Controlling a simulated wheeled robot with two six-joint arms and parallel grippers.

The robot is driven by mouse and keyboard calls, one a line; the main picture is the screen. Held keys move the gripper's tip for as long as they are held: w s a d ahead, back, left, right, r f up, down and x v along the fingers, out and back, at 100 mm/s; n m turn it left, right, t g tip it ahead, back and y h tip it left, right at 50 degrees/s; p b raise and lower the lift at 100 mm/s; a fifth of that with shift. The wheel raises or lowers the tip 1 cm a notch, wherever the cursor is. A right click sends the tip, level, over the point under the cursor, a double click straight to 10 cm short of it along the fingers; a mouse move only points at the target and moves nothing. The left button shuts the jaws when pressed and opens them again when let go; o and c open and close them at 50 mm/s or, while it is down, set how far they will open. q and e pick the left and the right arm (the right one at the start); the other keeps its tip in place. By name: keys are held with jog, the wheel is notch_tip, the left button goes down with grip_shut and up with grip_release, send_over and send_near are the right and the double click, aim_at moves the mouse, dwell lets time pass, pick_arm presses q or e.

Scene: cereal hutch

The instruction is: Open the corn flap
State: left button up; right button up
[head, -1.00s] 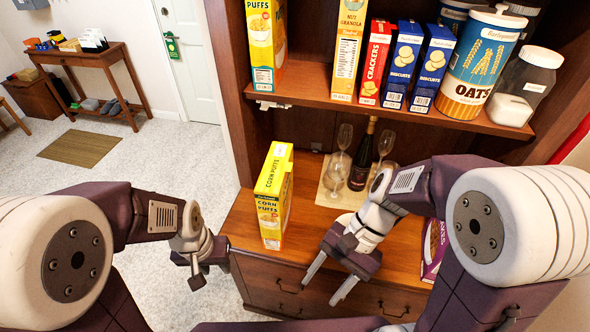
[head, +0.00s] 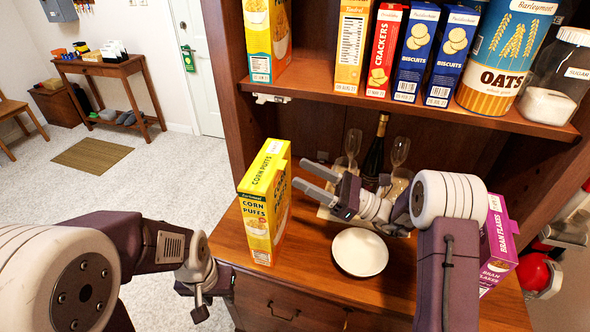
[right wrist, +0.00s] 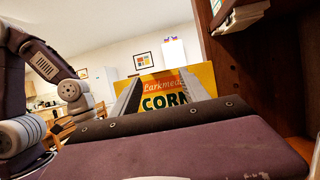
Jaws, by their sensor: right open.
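The yellow corn puffs box (head: 262,210) stands upright on the left part of the hutch counter. Its top looks closed in the head view. My right gripper (head: 307,177) is open and empty, just right of the box near its top, with its fingers pointing at it.
A white plate (head: 360,252) lies on the counter right of the box. A bottle (head: 376,150) and glasses stand behind my right arm. A purple bran flakes box (head: 497,245) stands at the right. The upper shelf (head: 330,82) overhangs, holding several packages.

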aim_at(270, 162)
jog(key=x, duration=0.3)
jog(key=shift+a+r, duration=0.1)
jog(key=shift+a, duration=0.1)
grip_shut()
dwell(1.3)
